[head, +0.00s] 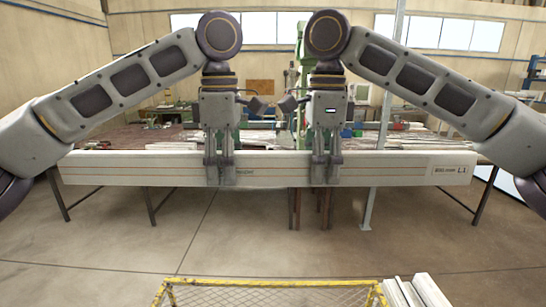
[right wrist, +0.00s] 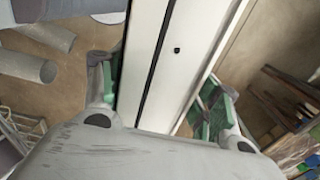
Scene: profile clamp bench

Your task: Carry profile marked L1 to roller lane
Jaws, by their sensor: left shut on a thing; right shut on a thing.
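The profile marked L1 (head: 400,169) is a long white bar with thin coloured lines and a label at its right end. It is held level across the middle of the head view. My left gripper (head: 219,172) is shut on it left of its middle. My right gripper (head: 326,172) is shut on it a little right of its middle. In the right wrist view the profile (right wrist: 150,90) runs between the fingers of my right gripper (right wrist: 165,105). I cannot make out a roller lane for certain.
A bench with clutter (head: 110,137) stands behind the profile, its legs showing below. A yellow-edged wire basket (head: 270,283) is at the near bottom edge, with white profiles (head: 430,290) to its right. The concrete floor (head: 130,250) between is clear.

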